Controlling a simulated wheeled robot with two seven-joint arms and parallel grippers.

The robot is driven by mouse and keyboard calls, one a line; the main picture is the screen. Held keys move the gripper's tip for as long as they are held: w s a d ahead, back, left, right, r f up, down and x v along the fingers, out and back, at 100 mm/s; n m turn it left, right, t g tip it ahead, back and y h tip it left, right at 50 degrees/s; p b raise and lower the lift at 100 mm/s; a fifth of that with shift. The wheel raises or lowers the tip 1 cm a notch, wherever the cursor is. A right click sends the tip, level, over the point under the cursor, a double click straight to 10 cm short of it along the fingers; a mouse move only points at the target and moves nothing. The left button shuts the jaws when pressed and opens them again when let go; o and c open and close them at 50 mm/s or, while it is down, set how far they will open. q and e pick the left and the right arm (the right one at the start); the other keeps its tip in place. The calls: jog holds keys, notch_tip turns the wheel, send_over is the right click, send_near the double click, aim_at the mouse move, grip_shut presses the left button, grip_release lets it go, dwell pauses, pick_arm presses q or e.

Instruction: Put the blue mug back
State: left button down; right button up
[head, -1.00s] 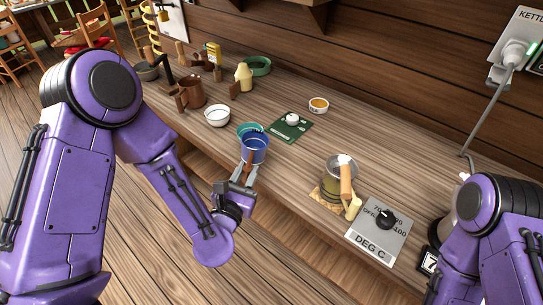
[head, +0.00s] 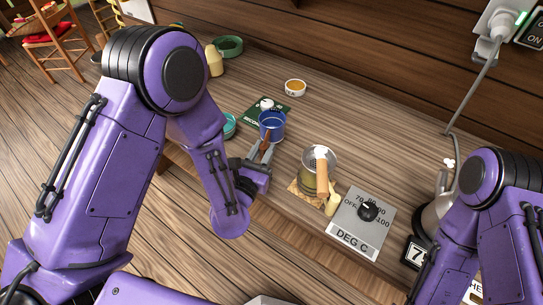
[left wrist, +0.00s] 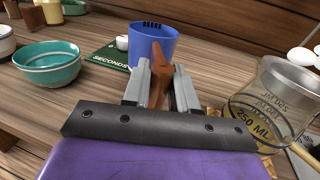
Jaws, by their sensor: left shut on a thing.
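The blue mug (head: 271,126) with a brown wooden handle (head: 266,141) is upright at the counter's front half. It also shows in the left wrist view (left wrist: 152,46). My left gripper (head: 262,157) is shut on the mug's handle, with a finger on each side of it in the left wrist view (left wrist: 159,88). I cannot tell whether the mug's base touches the counter. My right arm is at the right; its gripper is out of the frame.
A teal bowl (left wrist: 47,66) stands left of the mug, and a green "SECONDS" mat (head: 258,110) lies behind it. A glass measuring jug (head: 319,160) and a grey dial plate (head: 355,222) are to the right. Bare counter (head: 340,120) lies behind the jug.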

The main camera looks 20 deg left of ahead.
pick_arm(q)
jog(key=shift+a+f+b, duration=0.3)
jog(key=shift+f+b, duration=0.05)
jog(key=shift+f, duration=0.15)
jog(key=f+b, duration=0.2)
jog(key=f, duration=0.1)
jog(key=shift+w+f+b, duration=0.25)
jog(key=shift+w+b, duration=0.1)
jog(key=shift+w+r, duration=0.15)
jog(key=shift+d+r+p, duration=0.1)
jog(key=shift+r+p, duration=0.05)
jog(key=shift+p, duration=0.15)
jog(key=shift+s, duration=0.2)
jog(key=c, duration=1.2)
grip_release()
jog(key=shift+f, duration=0.2)
jog(key=shift+c, duration=0.2)
jog(key=o, duration=0.4)
jog(key=shift+c, duration=0.2)
